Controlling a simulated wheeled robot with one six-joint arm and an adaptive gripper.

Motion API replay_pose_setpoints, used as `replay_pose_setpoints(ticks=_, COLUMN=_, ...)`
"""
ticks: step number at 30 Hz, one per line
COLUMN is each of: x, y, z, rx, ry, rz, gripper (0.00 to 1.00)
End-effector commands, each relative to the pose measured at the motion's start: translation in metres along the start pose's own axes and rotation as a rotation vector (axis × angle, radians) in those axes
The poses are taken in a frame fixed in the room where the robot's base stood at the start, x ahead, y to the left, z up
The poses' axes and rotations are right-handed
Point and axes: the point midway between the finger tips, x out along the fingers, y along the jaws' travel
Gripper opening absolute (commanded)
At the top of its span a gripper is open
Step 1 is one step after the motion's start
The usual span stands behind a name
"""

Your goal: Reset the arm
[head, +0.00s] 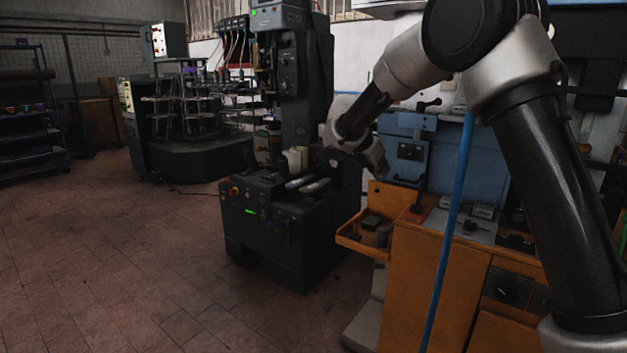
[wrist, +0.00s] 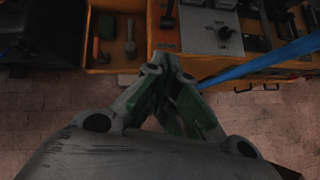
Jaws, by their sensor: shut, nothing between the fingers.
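My gripper (wrist: 160,66) is shut and empty in the wrist view, its two fingers meeting at the tips. It points down towards the front of an orange workbench (wrist: 195,58), with floor visible beside it. The fingers are hard to make out in the head view.
The orange bench carries an open side tray (head: 362,245) with small tools. A blue pole (head: 450,230) rises in front of the bench. A blue machine (head: 412,145) stands behind. A dark round rack machine (head: 195,155) stands further back. The tiled floor (head: 110,260) at left is clear.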

Motion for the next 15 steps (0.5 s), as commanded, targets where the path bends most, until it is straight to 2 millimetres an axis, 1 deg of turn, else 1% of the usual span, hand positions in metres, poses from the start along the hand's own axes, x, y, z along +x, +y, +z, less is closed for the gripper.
replay_pose_setpoints(ticks=5, x=0.003, y=-0.006, z=-0.006, rx=0.130, ry=0.022, rz=-0.018, gripper=0.00)
replay_pose_setpoints(ticks=8, x=0.009, y=-0.017, z=-0.018, rx=0.222, ry=0.050, rz=-0.050, gripper=0.00)
replay_pose_setpoints(ticks=11, x=0.016, y=-0.035, z=-0.036, rx=0.332, ry=0.086, rz=-0.101, gripper=0.00)
replay_pose_setpoints(ticks=14, x=0.015, y=-0.062, z=-0.051, rx=0.486, ry=0.126, rz=-0.162, gripper=0.00)
replay_pose_setpoints(ticks=15, x=0.012, y=-0.075, z=-0.055, rx=0.555, ry=0.142, rz=-0.189, gripper=0.00)
